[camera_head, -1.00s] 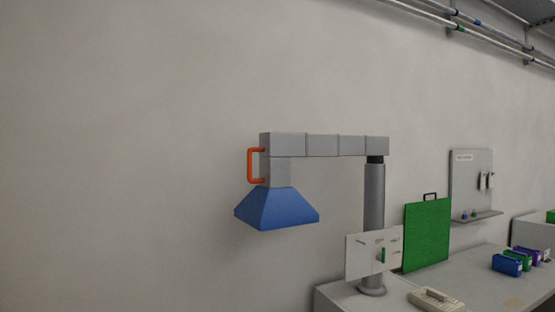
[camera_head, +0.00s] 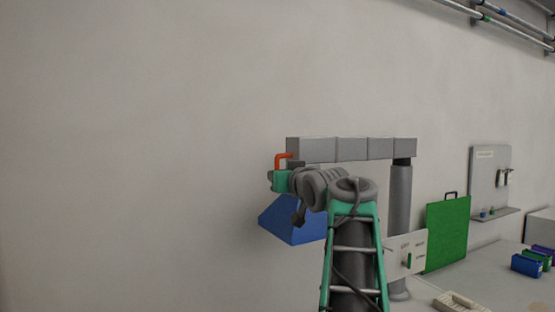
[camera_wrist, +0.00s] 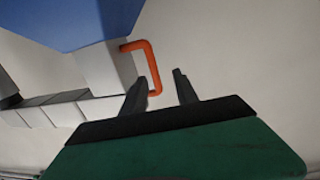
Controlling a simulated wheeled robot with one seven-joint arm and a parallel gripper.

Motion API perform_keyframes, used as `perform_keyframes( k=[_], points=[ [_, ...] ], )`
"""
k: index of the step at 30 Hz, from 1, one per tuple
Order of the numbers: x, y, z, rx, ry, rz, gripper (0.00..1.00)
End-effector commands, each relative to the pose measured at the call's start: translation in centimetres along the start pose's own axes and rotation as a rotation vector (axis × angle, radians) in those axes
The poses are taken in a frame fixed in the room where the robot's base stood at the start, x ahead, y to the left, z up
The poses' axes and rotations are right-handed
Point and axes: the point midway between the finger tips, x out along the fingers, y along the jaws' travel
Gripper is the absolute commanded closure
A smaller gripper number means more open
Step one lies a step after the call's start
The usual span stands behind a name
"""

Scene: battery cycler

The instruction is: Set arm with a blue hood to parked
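The arm with a blue hood has a grey segmented boom (camera_head: 350,150) on a grey post (camera_head: 400,195). Its blue hood (camera_head: 288,222) hangs at the left end, partly hidden behind my arm; it also fills the top left of the wrist view (camera_wrist: 70,18). An orange handle (camera_head: 281,160) sticks out at the boom's left end. My gripper (camera_head: 280,181) is at the handle and covers its lower part. In the wrist view my gripper (camera_wrist: 160,76) is open, its fingers apart, with the orange handle (camera_wrist: 154,68) between or just beyond the fingertips; contact cannot be told.
A white plate (camera_head: 412,248) with a green marker stands by the post. A green panel (camera_head: 447,235), a beige device (camera_head: 460,303) and blue and green boxes (camera_head: 527,265) are on the bench to the right. The wall at left is bare.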

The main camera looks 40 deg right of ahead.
Motion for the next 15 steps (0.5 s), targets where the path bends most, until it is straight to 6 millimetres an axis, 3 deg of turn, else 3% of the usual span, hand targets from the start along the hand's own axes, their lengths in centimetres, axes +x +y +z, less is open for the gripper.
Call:
perform_keyframes(
  k=[3, 15],
  points=[
    [0.1, 1.4, -2.0, -0.011, 0.04, 0.008, 0.64],
    [6.8, 1.3, -2.4, -0.011, 0.039, 0.007, 0.64]
  ],
)
